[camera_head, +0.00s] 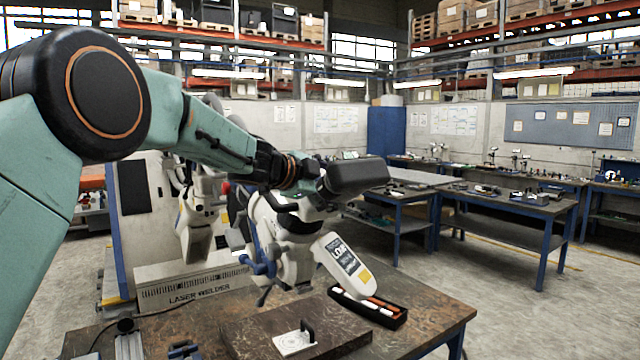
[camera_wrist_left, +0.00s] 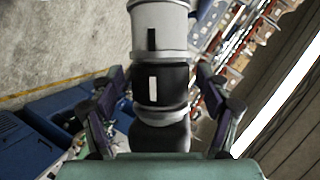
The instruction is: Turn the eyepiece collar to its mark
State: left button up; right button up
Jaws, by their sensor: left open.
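The eyepiece collar (camera_wrist_left: 160,85) is a black ring with a white mark, in the left wrist view. Above it in the picture is a pale grey tube (camera_wrist_left: 160,25) with a dark mark. The two marks look nearly in line. My left gripper (camera_wrist_left: 163,78) is open, with one finger on each side of the collar and small gaps visible. In the head view my left arm reaches from the left to the white microscope (camera_head: 292,235). The collar and my fingertips cannot be made out there. My right gripper is not in view.
The microscope stands over a brown workbench (camera_head: 420,310). A black tray (camera_head: 388,322) with slim items lies to its right, and a dark board (camera_head: 345,338) with a white pad (camera_head: 293,342) in front. A laser welder (camera_head: 150,285) stands behind left.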

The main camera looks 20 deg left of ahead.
pick_arm(q)
jog(key=v, duration=1.1)
jog(key=shift+s, duration=0.25)
jog(key=shift+s+a+r, duration=0.1)
jog(key=shift+a+r, duration=0.05)
jog(key=x, duration=1.2)
